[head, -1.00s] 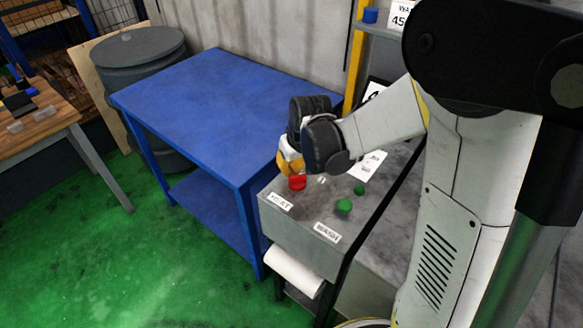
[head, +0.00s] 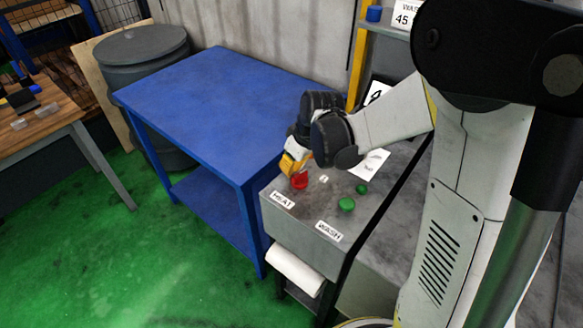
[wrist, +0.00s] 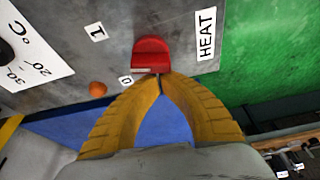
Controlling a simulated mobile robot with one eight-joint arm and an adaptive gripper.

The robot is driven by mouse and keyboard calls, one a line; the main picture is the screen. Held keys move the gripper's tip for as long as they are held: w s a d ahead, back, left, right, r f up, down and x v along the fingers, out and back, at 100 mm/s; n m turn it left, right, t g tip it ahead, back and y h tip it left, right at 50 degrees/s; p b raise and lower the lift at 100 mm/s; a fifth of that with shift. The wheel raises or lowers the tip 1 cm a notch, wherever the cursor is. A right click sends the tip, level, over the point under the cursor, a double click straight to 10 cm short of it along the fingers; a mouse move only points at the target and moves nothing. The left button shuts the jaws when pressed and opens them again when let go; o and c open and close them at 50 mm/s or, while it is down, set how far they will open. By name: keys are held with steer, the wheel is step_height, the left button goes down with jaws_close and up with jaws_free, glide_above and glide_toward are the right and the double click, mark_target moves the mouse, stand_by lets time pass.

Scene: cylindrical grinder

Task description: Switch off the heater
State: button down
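The red heater knob (head: 300,181) sits on the grey control box beside a HEAT label (head: 283,200). In the wrist view the red knob (wrist: 151,52) is just beyond my fingertips, between the HEAT label (wrist: 206,34) and small labels "1" (wrist: 96,32) and "0" (wrist: 126,80). My gripper (head: 294,168) is at the knob, on its far side in the head view. In the wrist view my gripper's yellow fingers (wrist: 158,77) meet at the tips against or very close to the knob's near edge; contact is unclear. Nothing shows between them.
Green buttons (head: 346,204) and a WASH label (head: 328,231) are on the same grey box (head: 300,227). An orange round part (wrist: 97,89) is near the "0" label. A blue table (head: 205,95) stands left of the box, with its top clear. A paper roll (head: 295,271) hangs below.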

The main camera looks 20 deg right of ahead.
steer(key=shift+s+a+n+y, duration=0.15)
steer(key=shift+n+y, duration=0.15)
steer(key=shift+n, duration=0.5)
steer(key=shift+s+a+n+g+y, duration=0.1)
steer(key=shift+s+n+g+y, duration=0.15)
steer(key=shift+n, duration=0.6)
steer(key=shift+s+a+n+g+y, duration=0.15)
steer(key=shift+n+g, duration=0.1)
steer(key=shift+n, duration=0.6)
steer(key=shift+s+n+g, duration=0.15)
steer(key=shift+n+g, duration=0.15)
steer(key=shift+n, duration=0.6)
steer(key=shift+s, duration=0.2)
steer(key=shift+w+a, duration=0.2)
steer(key=shift+a, duration=0.35)
steer(key=a, duration=0.1)
steer(key=w+a, duration=0.1)
steer(key=a, duration=0.1)
steer(key=shift+r, duration=0.15)
steer(key=p+v, duration=0.3)
steer(key=v, duration=0.6)
steer(key=shift+d+r, duration=0.3)
steer(key=shift+d, duration=0.1)
